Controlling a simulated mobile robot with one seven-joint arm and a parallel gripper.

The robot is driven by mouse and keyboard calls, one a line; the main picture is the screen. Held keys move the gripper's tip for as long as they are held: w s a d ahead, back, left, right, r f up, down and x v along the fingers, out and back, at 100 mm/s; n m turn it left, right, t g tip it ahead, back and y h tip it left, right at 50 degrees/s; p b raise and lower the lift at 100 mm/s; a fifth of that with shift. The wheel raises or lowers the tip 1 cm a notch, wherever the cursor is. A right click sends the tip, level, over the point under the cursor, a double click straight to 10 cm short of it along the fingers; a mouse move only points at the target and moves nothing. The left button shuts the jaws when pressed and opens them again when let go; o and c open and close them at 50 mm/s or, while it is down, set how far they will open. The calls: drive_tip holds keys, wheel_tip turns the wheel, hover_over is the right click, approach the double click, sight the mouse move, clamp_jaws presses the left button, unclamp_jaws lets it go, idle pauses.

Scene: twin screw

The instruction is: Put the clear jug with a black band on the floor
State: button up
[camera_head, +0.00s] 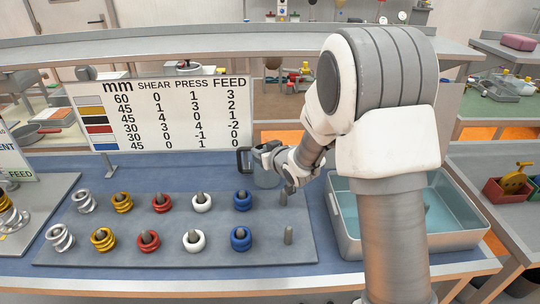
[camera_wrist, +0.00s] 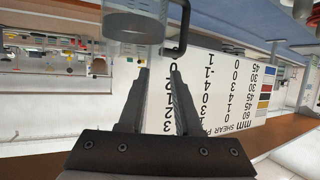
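The clear jug (camera_head: 267,179) with a black handle (camera_head: 243,160) stands at the back of the blue-topped bench, in front of the sign's right edge. In the wrist view the jug (camera_wrist: 133,24) shows upside down at the top edge, cut off, with a dark band around it and its handle (camera_wrist: 181,32) on the right. My gripper (camera_wrist: 159,72) is open and empty. Its fingertips point toward the jug and its handle, seemingly just short of them. In the head view my gripper is close to the jug's right side, with its fingers hard to make out. The floor (camera_head: 485,133) shows orange behind the bench.
A grey pegboard (camera_head: 130,250) with several coloured coil rings lies in front of the jug. A white sign (camera_head: 165,112) stands behind left. A blue-lined tray (camera_head: 455,215) is at the right, partly behind my arm. A side bench (camera_head: 500,185) holds red bins.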

drive_tip(key=v, duration=0.6)
drive_tip(key=shift+s+d+r, duration=0.15)
drive_tip(key=shift+s+r, duration=0.05)
drive_tip(key=shift+s, duration=0.05)
